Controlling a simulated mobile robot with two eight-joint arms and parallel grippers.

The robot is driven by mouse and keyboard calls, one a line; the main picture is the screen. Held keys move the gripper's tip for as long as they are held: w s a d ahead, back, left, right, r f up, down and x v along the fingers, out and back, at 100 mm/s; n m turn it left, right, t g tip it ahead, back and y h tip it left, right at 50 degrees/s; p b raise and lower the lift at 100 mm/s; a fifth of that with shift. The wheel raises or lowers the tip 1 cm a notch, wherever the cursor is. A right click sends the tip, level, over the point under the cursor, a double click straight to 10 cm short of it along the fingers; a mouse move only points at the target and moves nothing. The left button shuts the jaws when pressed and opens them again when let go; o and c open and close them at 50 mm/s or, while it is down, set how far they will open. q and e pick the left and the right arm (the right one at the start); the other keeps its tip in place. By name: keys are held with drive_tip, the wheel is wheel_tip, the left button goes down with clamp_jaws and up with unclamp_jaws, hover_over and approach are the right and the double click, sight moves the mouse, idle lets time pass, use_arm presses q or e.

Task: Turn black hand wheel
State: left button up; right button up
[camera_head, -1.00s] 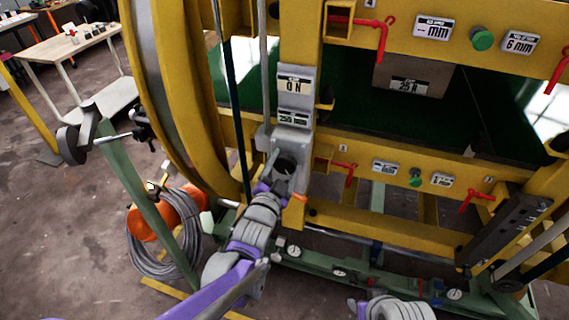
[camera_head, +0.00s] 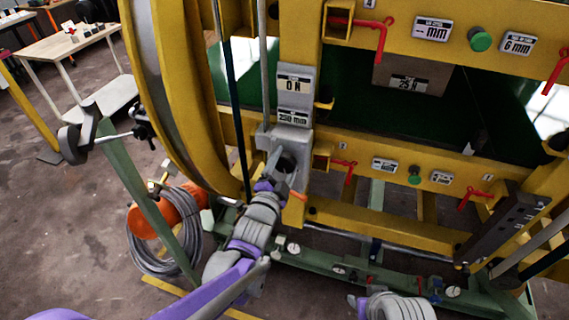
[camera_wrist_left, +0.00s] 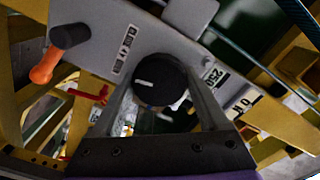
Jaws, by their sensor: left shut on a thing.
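The black hand wheel (camera_wrist_left: 160,80) is a round black knob with a short white mark on its face. In the left wrist view it sits between the two fingers of my left gripper (camera_wrist_left: 163,95), which is shut on it. In the head view my left gripper (camera_head: 276,166) reaches up to the lower part of a grey control box (camera_head: 292,140); the dark wheel (camera_head: 287,162) shows partly behind the fingers. The wheel is mounted on a grey plate with labels.
A black cylinder with an orange end (camera_wrist_left: 48,62) sticks out near the wheel. The yellow frame (camera_head: 400,150) with red levers (camera_head: 382,40) surrounds the box. A thin rod rises beside it. A coiled grey cable (camera_head: 165,240) hangs at lower left.

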use_arm(q)
drive_tip(key=o, duration=1.3)
drive_tip(key=shift+c, duration=0.2)
drive_tip(key=v, duration=1.1)
drive_tip(key=shift+w, duration=0.1)
